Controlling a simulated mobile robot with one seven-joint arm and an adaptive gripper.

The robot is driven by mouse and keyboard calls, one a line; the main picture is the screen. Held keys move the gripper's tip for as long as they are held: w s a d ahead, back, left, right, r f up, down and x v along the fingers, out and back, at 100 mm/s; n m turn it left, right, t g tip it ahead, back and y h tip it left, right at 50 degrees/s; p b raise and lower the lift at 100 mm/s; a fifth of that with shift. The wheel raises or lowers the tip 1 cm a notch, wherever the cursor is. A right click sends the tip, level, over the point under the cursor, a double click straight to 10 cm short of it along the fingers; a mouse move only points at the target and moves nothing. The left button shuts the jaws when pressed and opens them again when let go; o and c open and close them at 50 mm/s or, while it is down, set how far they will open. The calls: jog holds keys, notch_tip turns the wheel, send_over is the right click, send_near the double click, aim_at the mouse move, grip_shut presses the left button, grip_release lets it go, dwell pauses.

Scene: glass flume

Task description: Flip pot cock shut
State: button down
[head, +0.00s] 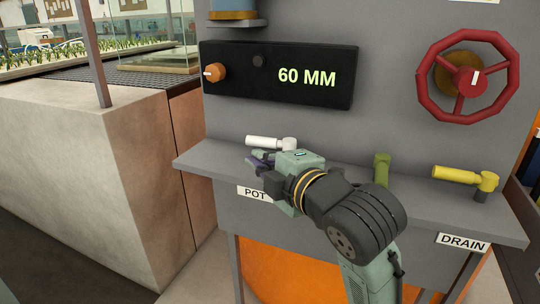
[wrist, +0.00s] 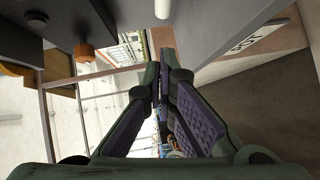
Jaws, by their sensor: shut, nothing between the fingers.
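The pot cock (head: 265,142) has a white lever handle that points left along the shelf, above the POT label (head: 255,193). My gripper (head: 254,160) is shut and empty, just in front of and below the white handle in the head view. I cannot tell whether it touches the handle. In the wrist view my gripper (wrist: 160,75) has its fingers together, and the white handle's end (wrist: 162,9) shows at the top edge, apart from the fingertips. My wrist hides part of the shelf around the cock's base.
The grey shelf (head: 345,178) also carries a green cock (head: 382,168) and a yellow cock (head: 463,176) above the DRAIN label (head: 463,242). A red handwheel (head: 468,76) and a display panel reading 60 MM (head: 307,77) are on the wall behind. A concrete block (head: 90,170) stands left.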

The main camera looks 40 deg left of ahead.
aim_at(248, 138)
jog(key=x, duration=0.6)
jog(key=shift+p, duration=0.35)
jog(key=w, duration=0.2)
jog(key=w+a, duration=0.1)
jog(key=shift+f+p, duration=0.3)
jog(key=shift+w+a+f, duration=0.1)
jog(key=shift+w, duration=0.3)
jog(key=shift+w+a+f+b, duration=0.2)
jog(key=shift+w+a+b, duration=0.3)
jog(key=shift+w, duration=0.15)
jog(key=shift+r, duration=0.15)
jog(key=shift+w, duration=0.1)
